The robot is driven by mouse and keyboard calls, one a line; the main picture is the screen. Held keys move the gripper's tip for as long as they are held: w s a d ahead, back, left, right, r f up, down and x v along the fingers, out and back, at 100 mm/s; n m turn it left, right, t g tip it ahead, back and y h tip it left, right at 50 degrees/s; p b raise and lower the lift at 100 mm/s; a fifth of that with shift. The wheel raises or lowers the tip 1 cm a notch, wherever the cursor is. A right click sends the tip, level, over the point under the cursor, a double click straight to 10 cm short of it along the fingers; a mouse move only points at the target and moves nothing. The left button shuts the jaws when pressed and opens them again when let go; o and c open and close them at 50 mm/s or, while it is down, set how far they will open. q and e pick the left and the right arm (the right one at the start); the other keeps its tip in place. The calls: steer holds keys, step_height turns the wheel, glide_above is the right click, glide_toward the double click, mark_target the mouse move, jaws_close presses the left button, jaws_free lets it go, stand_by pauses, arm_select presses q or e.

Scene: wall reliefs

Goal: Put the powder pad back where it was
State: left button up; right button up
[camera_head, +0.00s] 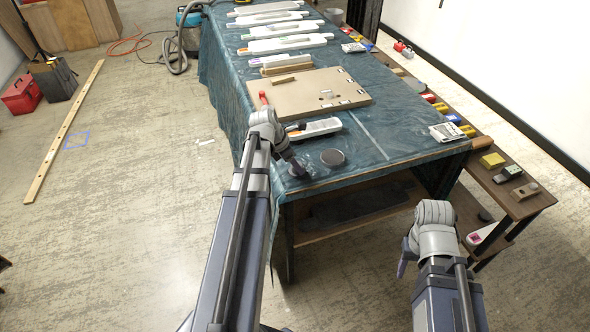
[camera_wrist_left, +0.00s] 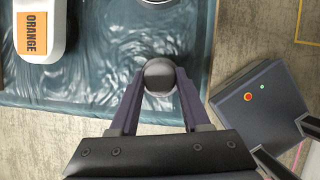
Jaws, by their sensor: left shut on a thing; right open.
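My left gripper (camera_head: 296,170) is at the near left corner of the draped table. In the left wrist view its two fingers (camera_wrist_left: 159,82) are shut on a small dark round pad (camera_wrist_left: 159,74), which I take as the powder pad. The pad appears over the blue cloth near its edge; I cannot tell whether it touches the cloth. A dark grey disc (camera_head: 332,157) lies on the cloth just right of this gripper; a round dark item partly shows at the top of the wrist view (camera_wrist_left: 160,2).
The table (camera_head: 395,140) holds a white tray labelled ORANGE (camera_wrist_left: 38,28), a tan board (camera_head: 318,85) and several white trays farther back. A low wooden bench (camera_head: 515,190) with small blocks stands along the right. Cloth between disc and white-grey box (camera_head: 447,132) is clear.

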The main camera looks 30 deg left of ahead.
arm_select(q)
steer(key=shift+f, duration=0.15)
steer(key=o, duration=1.2)
steer(key=shift+p+v, duration=0.65)
steer(key=shift+v, duration=0.1)
steer(key=p+v, duration=0.9)
steer(key=v, duration=0.2)
steer(key=shift+p, duration=0.4)
